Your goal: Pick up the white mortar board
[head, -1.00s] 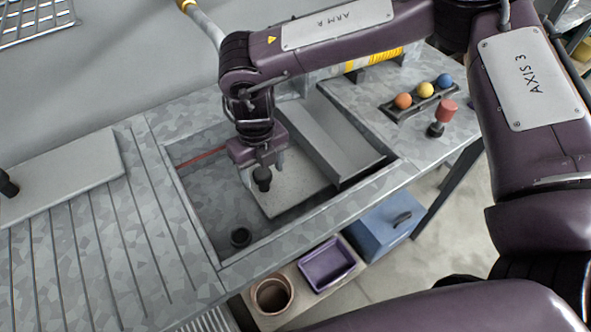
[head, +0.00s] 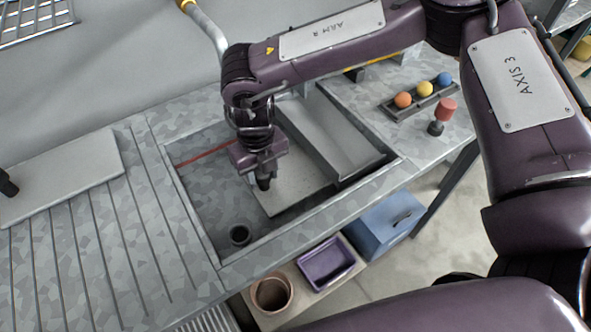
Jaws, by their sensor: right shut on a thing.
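A white board (head: 297,178), which I take for the mortar board, lies in the sink basin. In the earlier head frame a dark knob stands up from it. My right gripper (head: 263,179) is now down over that knob, with its jaws shut on it. The gripper and wrist hide most of the knob and the board's left and back parts. The board still looks low in the basin; I cannot tell whether it touches the bottom. My left gripper is not in view.
A pale board (head: 65,172) with a dark knob at its edge lies on the grooved drainboard. A grey trough (head: 335,130) stands at the basin's right. A rack of coloured balls (head: 424,91) and a red-topped peg (head: 446,108) are further right. A purple tray (head: 326,264) sits below the counter.

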